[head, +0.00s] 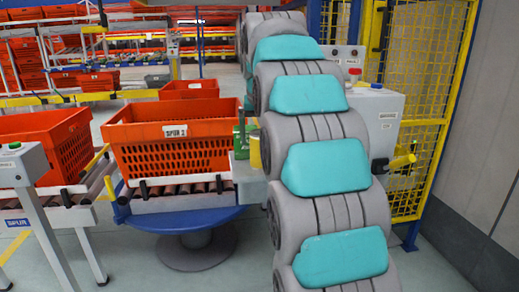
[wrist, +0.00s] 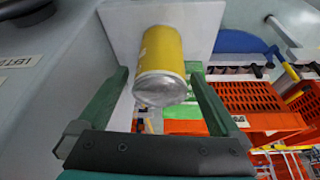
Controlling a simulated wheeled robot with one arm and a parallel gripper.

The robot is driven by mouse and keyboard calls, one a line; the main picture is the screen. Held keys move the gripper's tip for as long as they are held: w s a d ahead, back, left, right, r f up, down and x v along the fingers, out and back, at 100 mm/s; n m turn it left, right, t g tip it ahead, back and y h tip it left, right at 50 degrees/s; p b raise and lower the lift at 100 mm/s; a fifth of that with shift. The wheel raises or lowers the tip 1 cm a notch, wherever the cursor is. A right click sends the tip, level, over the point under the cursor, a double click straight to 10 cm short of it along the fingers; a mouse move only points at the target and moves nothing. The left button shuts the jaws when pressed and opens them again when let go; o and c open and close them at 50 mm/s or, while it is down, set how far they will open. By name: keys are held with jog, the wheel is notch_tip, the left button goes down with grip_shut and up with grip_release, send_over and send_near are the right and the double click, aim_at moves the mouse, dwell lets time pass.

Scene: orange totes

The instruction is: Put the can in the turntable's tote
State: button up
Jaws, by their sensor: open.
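The yellow can (wrist: 163,52) with a silver end shows in the wrist view against a pale plate (wrist: 200,22). My gripper (wrist: 160,76) is open, with one green finger on each side of the can; I cannot tell whether either touches it. The turntable (head: 180,220) is blue and carries rollers. Its orange tote, marked SPUR 2 (head: 175,131), stands left of the can. Orange tote walls also show at the right of the wrist view (wrist: 245,95).
Another orange tote (head: 60,140) sits on a conveyor at the left. A grey control box (head: 375,115) and yellow fence (head: 425,90) stand right of my arm.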

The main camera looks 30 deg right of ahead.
aim_at(261, 151)
jog(key=shift+p+x, duration=0.4)
jog(key=shift+x, duration=2.35)
jog(key=shift+s, duration=0.15)
jog(key=shift+c, duration=0.2)
grip_shut()
